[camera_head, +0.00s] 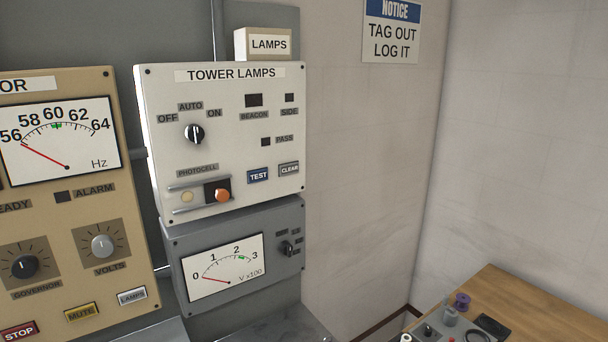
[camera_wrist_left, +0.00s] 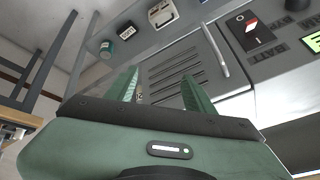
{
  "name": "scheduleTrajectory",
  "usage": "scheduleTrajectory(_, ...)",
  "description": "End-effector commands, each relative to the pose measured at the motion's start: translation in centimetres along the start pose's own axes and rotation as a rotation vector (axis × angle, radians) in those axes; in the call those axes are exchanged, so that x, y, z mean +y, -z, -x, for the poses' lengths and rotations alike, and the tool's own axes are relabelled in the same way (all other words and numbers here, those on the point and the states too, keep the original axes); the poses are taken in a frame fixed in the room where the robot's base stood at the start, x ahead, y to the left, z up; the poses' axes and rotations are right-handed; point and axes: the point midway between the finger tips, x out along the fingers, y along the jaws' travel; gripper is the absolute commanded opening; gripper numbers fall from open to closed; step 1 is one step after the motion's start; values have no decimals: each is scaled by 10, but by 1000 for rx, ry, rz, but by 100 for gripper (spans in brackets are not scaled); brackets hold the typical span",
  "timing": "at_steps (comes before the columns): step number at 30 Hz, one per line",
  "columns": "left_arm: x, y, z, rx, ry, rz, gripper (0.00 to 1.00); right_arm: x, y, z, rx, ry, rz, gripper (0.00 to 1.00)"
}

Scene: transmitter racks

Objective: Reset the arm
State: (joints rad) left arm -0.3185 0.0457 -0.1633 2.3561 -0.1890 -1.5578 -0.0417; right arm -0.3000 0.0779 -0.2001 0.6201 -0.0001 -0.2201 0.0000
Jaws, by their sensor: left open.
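My left gripper (camera_wrist_left: 163,92) shows in the left wrist view, with its two green fingers apart and nothing between them. Beyond the fingers is a grey panel with slotted vents (camera_wrist_left: 170,72). The head view shows neither of my arms nor grippers. My right gripper is in neither view.
The head view shows a white TOWER LAMPS panel (camera_head: 270,95), a grey voltmeter box (camera_head: 275,265) below it, and a tan panel (camera_head: 85,225) at left. A wooden table (camera_head: 545,300) with small items stands at lower right. The wrist view shows a pale handle bar (camera_wrist_left: 216,50).

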Motion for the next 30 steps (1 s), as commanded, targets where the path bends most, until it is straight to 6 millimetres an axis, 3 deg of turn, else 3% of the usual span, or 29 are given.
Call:
scheduleTrajectory(3, 8, -40, 7, -62, -53, 4, 53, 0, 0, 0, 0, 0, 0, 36)
scheduleTrajectory(11, 25, -107, 30, -174, -158, 14, 53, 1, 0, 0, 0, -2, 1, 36)
scheduleTrajectory(12, 28, -107, 12, -173, -156, 15, 53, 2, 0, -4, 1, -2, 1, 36)
scheduleTrajectory(23, 49, -145, -92, -211, -161, 7, 53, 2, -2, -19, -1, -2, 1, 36)
scheduleTrajectory(26, 57, -166, -129, -227, -164, 3, 53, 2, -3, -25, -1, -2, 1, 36)
scheduleTrajectory(30, 72, -214, -194, -257, -169, -4, 53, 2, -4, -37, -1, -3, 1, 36)
